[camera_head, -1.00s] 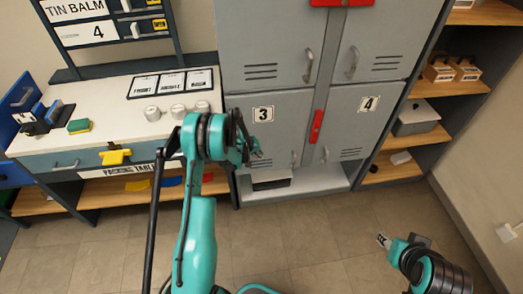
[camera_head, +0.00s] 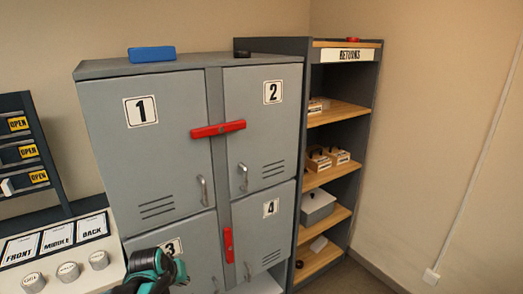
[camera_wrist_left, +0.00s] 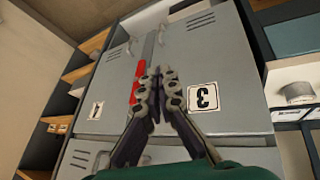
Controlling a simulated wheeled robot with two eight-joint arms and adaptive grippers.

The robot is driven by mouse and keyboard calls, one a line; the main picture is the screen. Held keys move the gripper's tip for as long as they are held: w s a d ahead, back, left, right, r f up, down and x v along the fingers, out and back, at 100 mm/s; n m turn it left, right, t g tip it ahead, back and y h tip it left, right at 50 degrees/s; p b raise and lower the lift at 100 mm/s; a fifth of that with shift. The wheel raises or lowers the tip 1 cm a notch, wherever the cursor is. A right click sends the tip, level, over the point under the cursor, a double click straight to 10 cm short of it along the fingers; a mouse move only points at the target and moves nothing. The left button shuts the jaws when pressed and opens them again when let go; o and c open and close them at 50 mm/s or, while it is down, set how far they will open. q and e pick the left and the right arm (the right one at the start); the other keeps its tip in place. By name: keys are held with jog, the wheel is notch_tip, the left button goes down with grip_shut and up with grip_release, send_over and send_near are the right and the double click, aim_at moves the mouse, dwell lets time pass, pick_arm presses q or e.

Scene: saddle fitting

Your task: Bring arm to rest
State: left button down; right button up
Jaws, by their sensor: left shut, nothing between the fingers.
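My left arm shows at the bottom of the head view, in front of locker door 3 of the grey cabinet (camera_head: 150,90). My left gripper (camera_wrist_left: 158,72) shows best in the left wrist view, its two dark fingers together with nothing between them. Behind it in that view are the door with the upside-down 3 label (camera_wrist_left: 203,97) and a red bar (camera_wrist_left: 138,82). I cannot tell the gap between the fingers and the door. My right gripper is in neither current view.
The shelf unit marked RETURNS (camera_head: 343,55) holds boxes right of the cabinet. Red bars sit across doors 1 and 2 (camera_head: 218,129) and between 3 and 4 (camera_head: 228,245). A blue block (camera_head: 152,54) lies on top. The white table (camera_head: 65,277) with knobs is at left.

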pick_arm(q)
jog(key=s+d+r+m, duration=0.1)
jog(key=s+d, duration=0.1)
jog(key=s, duration=0.8)
jog(key=s+d+r+m+t, duration=0.1)
jog(key=s+d+r+m, duration=0.1)
jog(key=s, duration=0.7)
jog(key=shift+s+d+m+y, duration=0.3)
jog(key=shift+s+d, duration=0.05)
jog(key=shift+d, duration=0.4)
